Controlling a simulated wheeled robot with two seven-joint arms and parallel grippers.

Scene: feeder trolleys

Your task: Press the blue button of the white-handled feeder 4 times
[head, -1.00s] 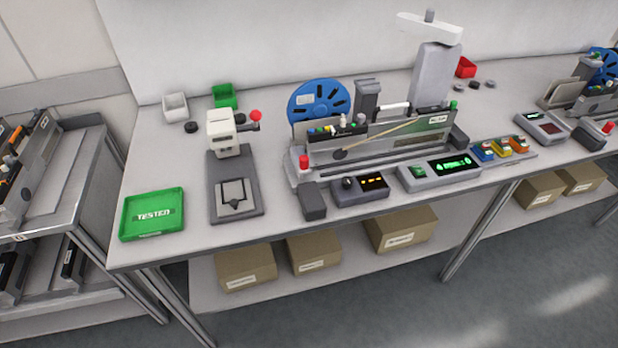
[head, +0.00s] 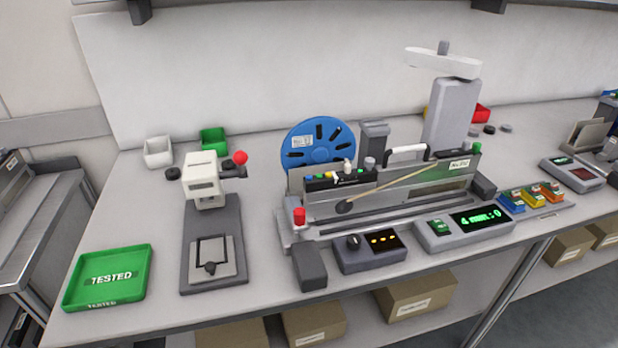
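The white-handled feeder (head: 400,182) is a long dark and grey unit mounted in a bench fixture at the middle of the table. Its white handle (head: 405,153) arches over its top edge. A row of small coloured buttons sits at its left end, with a blue button (head: 309,177) at the far left, then green and yellow ones. A blue reel (head: 318,146) stands behind that end. Neither of my grippers shows in the head view.
A red-topped post (head: 299,217), a knob box with orange lights (head: 371,250) and a green display box (head: 465,229) stand in front. A white press (head: 204,182) and a green TESTED tray (head: 108,278) are at left. Coloured small bins (head: 532,198) sit at right.

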